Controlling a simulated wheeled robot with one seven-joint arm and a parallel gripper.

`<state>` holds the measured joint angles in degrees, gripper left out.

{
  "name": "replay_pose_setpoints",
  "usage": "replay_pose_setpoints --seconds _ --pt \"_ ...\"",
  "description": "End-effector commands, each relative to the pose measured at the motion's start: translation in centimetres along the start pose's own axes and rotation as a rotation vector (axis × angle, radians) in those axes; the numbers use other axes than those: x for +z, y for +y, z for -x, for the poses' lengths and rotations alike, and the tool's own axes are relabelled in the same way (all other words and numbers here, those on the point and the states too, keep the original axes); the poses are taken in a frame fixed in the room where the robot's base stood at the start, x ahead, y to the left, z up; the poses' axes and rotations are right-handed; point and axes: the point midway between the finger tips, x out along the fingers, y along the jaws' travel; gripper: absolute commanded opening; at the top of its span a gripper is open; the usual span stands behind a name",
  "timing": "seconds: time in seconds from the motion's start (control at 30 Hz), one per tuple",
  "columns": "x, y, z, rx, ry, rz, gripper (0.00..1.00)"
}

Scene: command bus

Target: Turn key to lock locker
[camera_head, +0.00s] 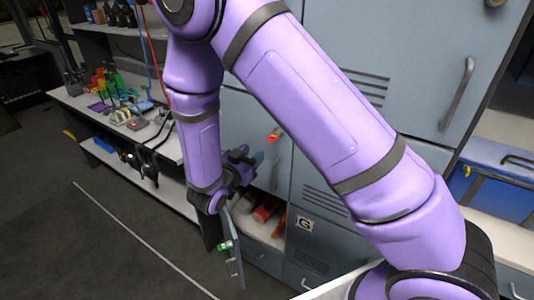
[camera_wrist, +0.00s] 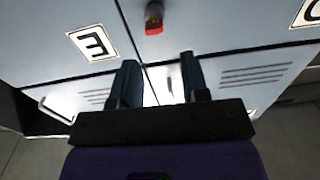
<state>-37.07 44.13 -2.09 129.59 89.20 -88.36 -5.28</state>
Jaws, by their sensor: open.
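A small key with a red-orange head (camera_head: 274,136) sits in the grey-blue locker door just beyond my gripper. In the wrist view the red key (camera_wrist: 154,22) shows at top centre on the door marked E (camera_wrist: 92,43), ahead of the gap between the fingers. My gripper (camera_head: 250,160) is open, with its two dark fingers (camera_wrist: 158,78) apart and nothing between them. It is close to the locker front, below the key in the head view, and not touching the key. My forearm covers part of the lockers.
A lower locker door (camera_head: 236,250) stands open below my gripper, with a green item on it. Red objects (camera_head: 267,210) lie inside that compartment. A locker marked G (camera_head: 304,224) is to the right. A cluttered workbench (camera_head: 125,120) stands at left; the floor before it is clear.

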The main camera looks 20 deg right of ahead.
Motion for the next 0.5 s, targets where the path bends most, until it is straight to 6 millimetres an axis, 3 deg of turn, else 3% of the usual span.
replay_pose_setpoints --seconds 0.2,0.5 --pt "0.3 0.4 0.1 0.018 0.037 0.019 0.41" --pt "0.2 0.4 -2.2 0.019 0.034 0.018 0.41"
